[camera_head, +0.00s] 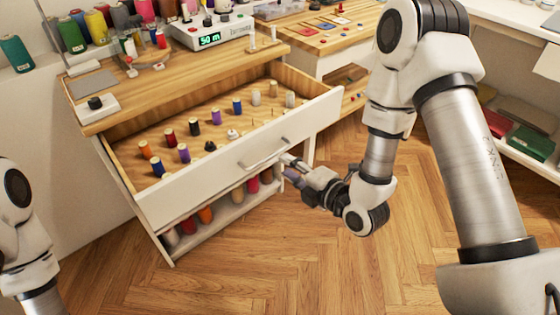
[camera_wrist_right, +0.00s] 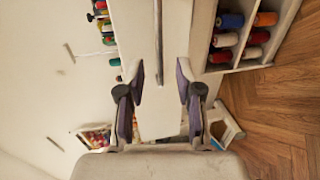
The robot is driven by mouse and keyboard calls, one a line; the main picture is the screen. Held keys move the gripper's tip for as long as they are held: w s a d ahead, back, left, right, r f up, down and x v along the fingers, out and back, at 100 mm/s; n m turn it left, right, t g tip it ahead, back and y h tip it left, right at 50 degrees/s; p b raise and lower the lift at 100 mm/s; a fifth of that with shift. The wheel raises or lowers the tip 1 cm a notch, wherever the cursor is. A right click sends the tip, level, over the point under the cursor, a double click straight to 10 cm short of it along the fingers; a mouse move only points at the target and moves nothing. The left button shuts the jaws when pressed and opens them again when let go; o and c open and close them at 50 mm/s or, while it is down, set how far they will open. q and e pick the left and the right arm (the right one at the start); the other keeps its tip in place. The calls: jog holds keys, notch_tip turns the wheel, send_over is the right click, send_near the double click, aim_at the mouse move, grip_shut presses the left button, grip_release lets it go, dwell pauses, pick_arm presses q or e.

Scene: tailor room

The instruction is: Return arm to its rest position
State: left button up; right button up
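My right gripper (camera_head: 290,167) is just off the right end of the drawer handle (camera_head: 265,156) in the head view. The wooden drawer (camera_head: 240,165) is pulled open and holds several thread spools on pegs. My right arm bends down from the upper right. Only part of my left arm shows at the left edge; its gripper is out of view.
The worktop (camera_head: 190,75) above the drawer carries a digital scale (camera_head: 208,32) and spools. A lower shelf (camera_head: 225,217) holds more spools. A second table (camera_head: 335,40) stands behind. Folded cloths (camera_head: 530,143) lie on a right-hand shelf. The wooden floor (camera_head: 300,265) in front is clear.

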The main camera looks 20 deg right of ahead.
dwell(0.4)
jog(key=s+d+f+m+g+h, duration=0.1)
jog(key=s+f+m+g+h, duration=0.1)
jog(key=s+f+m+g, duration=0.65)
jog(key=s+d+f+m+g+h, duration=0.1)
jog(key=s+f+m+g+h, duration=0.2)
jog(key=s+f, duration=1.05)
jog(key=s+d+f+m+g, duration=0.25)
jog(key=s+m, duration=0.25)
jog(key=m, duration=0.6)
notch_tip(320, 180, up, 17)
jog(key=p, duration=1.7)
jog(key=shift+w+a+g, duration=0.3)
jog(key=shift+a, duration=0.05)
